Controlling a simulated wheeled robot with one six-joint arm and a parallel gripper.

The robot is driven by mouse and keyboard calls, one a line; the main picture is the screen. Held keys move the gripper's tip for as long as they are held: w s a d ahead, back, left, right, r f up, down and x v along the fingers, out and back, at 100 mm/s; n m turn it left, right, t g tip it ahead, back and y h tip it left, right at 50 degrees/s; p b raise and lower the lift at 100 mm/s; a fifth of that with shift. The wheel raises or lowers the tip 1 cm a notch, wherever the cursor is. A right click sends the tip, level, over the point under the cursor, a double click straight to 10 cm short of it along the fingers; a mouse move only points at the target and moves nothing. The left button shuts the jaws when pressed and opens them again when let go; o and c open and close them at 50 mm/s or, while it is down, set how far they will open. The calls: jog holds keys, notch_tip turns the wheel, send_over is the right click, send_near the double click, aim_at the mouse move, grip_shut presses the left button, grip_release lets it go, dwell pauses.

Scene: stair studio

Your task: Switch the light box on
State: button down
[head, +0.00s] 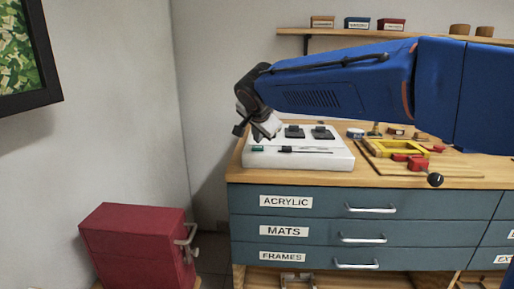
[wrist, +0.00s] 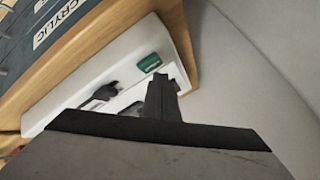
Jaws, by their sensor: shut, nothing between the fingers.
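The light box (head: 340,161) is a low white box on the left end of the wooden bench top. A green rocker switch (head: 259,149) sits on its front left part. The switch also shows in the wrist view (wrist: 149,63), just beyond my fingers. My gripper (head: 264,134) is over the left end of the light box, pointing down. In the wrist view my gripper (wrist: 163,88) is shut and empty, close to the green switch; I cannot tell whether it touches. My gripper hides part of the box's top.
Two dark blocks (head: 322,132) sit on the light box, and a thin black item (head: 303,150) lies along its front. A yellow frame (head: 398,148) and a red clamp with a black knob (head: 435,180) are to the right. A red cabinet (head: 140,245) stands at lower left.

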aim_at(258, 149)
jog(key=shift+f, duration=0.15)
dwell(0.5)
jog(key=shift+f, duration=0.3)
jog(key=shift+f, duration=0.15)
dwell(0.6)
jog(key=shift+r, duration=0.6)
notch_tip(258, 149, up, 6)
dwell(0.8)
